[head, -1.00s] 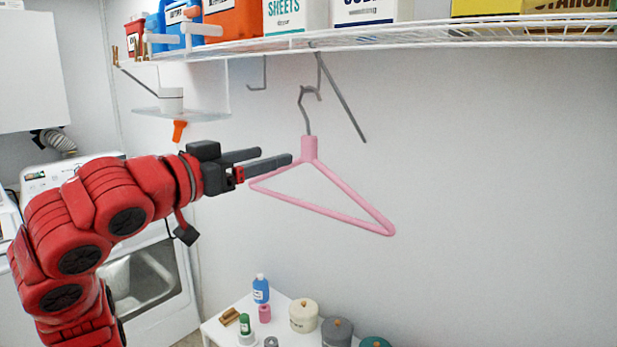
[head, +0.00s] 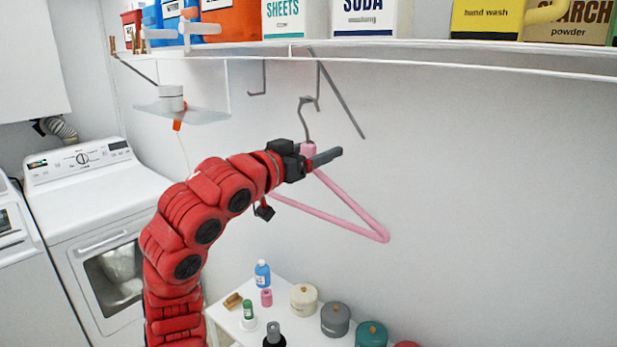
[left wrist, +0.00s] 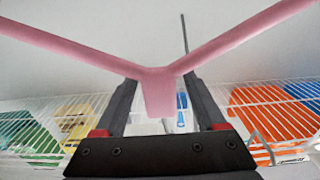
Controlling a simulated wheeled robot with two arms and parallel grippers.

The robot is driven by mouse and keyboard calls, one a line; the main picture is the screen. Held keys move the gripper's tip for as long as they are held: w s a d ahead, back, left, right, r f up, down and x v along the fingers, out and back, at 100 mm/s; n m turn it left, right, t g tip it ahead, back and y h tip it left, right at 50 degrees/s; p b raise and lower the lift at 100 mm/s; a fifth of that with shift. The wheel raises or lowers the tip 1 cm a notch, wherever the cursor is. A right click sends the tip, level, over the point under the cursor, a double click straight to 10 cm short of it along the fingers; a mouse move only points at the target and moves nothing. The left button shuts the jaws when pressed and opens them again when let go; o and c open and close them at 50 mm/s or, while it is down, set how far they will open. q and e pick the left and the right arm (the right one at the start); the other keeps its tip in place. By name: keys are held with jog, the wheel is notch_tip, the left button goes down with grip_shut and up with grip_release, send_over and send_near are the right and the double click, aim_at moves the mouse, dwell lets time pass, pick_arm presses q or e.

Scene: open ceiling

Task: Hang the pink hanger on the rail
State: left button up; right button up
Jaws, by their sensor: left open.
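The pink hanger (head: 352,210) hangs under the shelf in the head view, its grey wire hook (head: 305,115) up by a grey J-shaped bracket hook (head: 317,92). I cannot tell exactly where the two touch. No separate rail shows clearly. My left gripper (head: 325,160) is open at the hanger's neck and hides part of its upper left side. In the left wrist view, the pink neck (left wrist: 158,92) lies between the two spread fingers of the left gripper (left wrist: 162,105), with a gap seen on each side. My right gripper is out of view.
The white shelf (head: 420,62) above carries boxes and bottles, including a SODA box (head: 365,17). A slanted grey brace (head: 342,102) stands just right of the hook. A low white table (head: 230,318) with jars is below. The wall at right is clear.

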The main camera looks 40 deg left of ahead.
pick_arm(q)
jog(key=shift+w, duration=0.6)
grip_shut()
